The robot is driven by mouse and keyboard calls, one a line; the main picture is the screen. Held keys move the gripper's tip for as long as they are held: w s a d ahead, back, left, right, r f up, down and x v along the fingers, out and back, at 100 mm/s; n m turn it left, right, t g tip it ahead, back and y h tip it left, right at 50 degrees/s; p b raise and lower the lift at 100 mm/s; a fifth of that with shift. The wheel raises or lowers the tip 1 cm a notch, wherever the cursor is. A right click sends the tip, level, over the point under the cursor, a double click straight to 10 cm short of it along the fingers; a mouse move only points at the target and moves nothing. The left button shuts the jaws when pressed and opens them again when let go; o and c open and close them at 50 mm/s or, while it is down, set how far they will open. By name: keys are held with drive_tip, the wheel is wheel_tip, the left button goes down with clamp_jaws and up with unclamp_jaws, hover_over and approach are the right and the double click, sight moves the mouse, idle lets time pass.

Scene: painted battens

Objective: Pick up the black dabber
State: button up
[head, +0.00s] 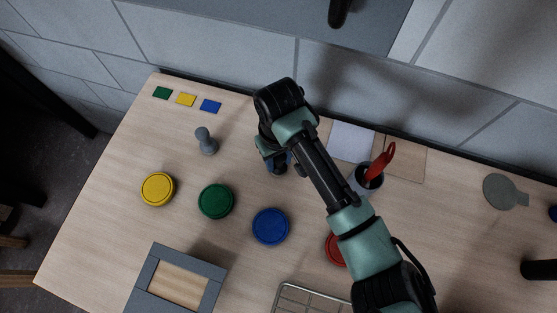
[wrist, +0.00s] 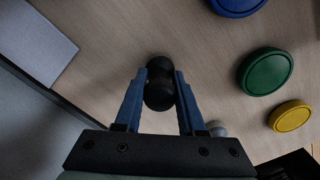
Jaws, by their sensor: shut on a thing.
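The black dabber (wrist: 159,92) is between the two blue fingers of my gripper (wrist: 160,74) in the wrist view. The fingers are shut on it from both sides. Its two rounded black parts show; I cannot tell whether it still touches the table. In the head view my gripper (head: 277,163) is low over the back middle of the table, and the dabber is hidden by my arm. A grey dabber (head: 206,142) stands upright to the left of my gripper; part of it also shows in the wrist view (wrist: 216,129).
Yellow (head: 157,189), green (head: 216,201), blue (head: 270,227) and partly hidden red (head: 335,249) round lids lie in front. A dark cup (head: 366,181) holding a red tool is right of my gripper. A grey frame (head: 209,270) and wire rack (head: 300,296) lie nearer. The wall is close behind.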

clamp_jaws()
wheel_tip(320, 180, up, 10)
drive_tip(key=shift+r+b, duration=0.1)
drive_tip(key=shift+b, duration=0.25)
idle(0.5)
